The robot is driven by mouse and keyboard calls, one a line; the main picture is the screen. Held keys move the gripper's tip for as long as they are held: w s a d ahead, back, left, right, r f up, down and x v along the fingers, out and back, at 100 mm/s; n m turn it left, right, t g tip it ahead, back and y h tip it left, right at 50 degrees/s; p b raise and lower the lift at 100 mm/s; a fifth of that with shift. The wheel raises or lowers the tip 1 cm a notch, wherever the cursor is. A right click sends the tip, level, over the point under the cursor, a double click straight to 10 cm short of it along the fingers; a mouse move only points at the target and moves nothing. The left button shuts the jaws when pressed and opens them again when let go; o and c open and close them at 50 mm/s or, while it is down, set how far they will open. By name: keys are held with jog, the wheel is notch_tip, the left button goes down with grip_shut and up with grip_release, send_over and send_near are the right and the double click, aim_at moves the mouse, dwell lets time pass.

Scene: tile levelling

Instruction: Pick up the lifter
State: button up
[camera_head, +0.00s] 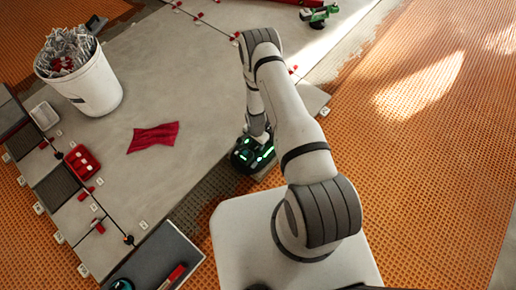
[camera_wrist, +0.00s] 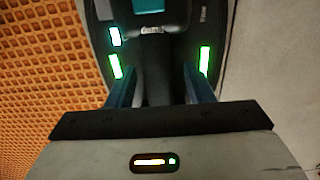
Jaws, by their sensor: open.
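The lifter (camera_head: 243,158), which I take to be the dark device with bright green lights, sits low at the edge of the grey tiles, in front of my base. My gripper (camera_head: 262,138) is right above it, partly hiding it. In the wrist view the lifter's dark body (camera_wrist: 178,14) with green light strips fills the top. My open gripper (camera_wrist: 160,84) points at it, with a blue finger on each side of its dark handle (camera_wrist: 154,72). Whether either finger touches the handle I cannot tell.
A white bucket (camera_head: 98,88) of clips, a red cloth (camera_head: 154,137) and a red box (camera_head: 82,162) are on the left. A dark tray (camera_head: 158,256) lies at the lower left. A green tool (camera_head: 319,14) stands at the back. Orange matting (camera_head: 430,140) is clear on the right.

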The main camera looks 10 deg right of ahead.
jog(key=shift+f, duration=0.1)
jog(key=shift+c, duration=0.2)
jog(key=c, duration=0.9)
jog(key=shift+w, duration=0.15)
grip_shut()
